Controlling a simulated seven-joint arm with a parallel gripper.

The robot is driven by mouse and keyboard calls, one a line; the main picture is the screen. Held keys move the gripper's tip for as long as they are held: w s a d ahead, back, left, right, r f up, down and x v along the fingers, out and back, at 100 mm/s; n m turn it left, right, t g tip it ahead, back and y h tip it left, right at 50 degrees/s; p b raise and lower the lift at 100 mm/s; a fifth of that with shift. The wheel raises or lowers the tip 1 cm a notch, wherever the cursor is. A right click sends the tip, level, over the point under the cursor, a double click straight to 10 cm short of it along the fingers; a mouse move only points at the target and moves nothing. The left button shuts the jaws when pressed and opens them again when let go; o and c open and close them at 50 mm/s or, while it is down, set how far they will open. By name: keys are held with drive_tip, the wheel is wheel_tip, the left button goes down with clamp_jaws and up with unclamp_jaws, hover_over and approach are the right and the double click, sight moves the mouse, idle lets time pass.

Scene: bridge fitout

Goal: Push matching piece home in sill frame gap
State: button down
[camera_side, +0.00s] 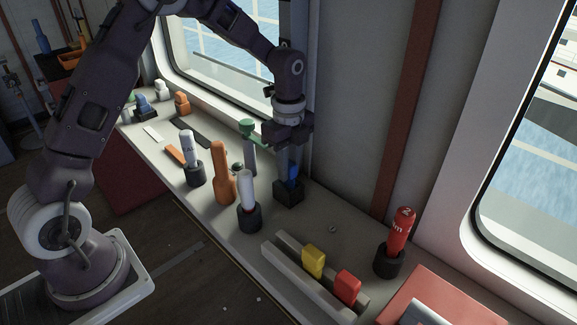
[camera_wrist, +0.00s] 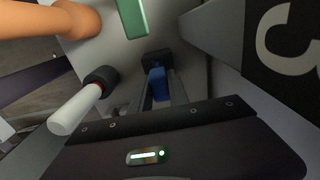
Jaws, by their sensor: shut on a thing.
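My gripper (camera_side: 291,172) points down over the sill and is shut on a blue piece (camera_side: 294,174). The blue piece is at a dark square holder (camera_side: 288,192); whether its lower end is still seated in it cannot be told. In the wrist view the blue piece (camera_wrist: 161,87) shows between the fingers, with the holder (camera_wrist: 156,57) beyond. The sill frame (camera_side: 295,282), two pale parallel rails, stands at the front. A yellow piece (camera_side: 313,261) and a red piece (camera_side: 347,286) sit between its rails. The slot at its far-left end looks empty.
Close left of my gripper stand a green-topped post (camera_side: 249,140), an orange bottle-like thing (camera_side: 221,175) and a white cylinder in a dark cup (camera_side: 247,196). A red cylinder in a cup (camera_side: 398,235) stands right. The wall and window are close behind. Sill between holder and frame is mostly clear.

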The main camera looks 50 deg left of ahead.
drive_tip(key=shift+f, duration=0.3)
drive_tip(key=shift+f, duration=0.6)
drive_tip(key=c, duration=1.2)
unclamp_jaws()
drive_tip(key=shift+o, duration=0.2)
wheel_tip(320, 180, up, 7)
drive_tip(key=shift+r, duration=0.1)
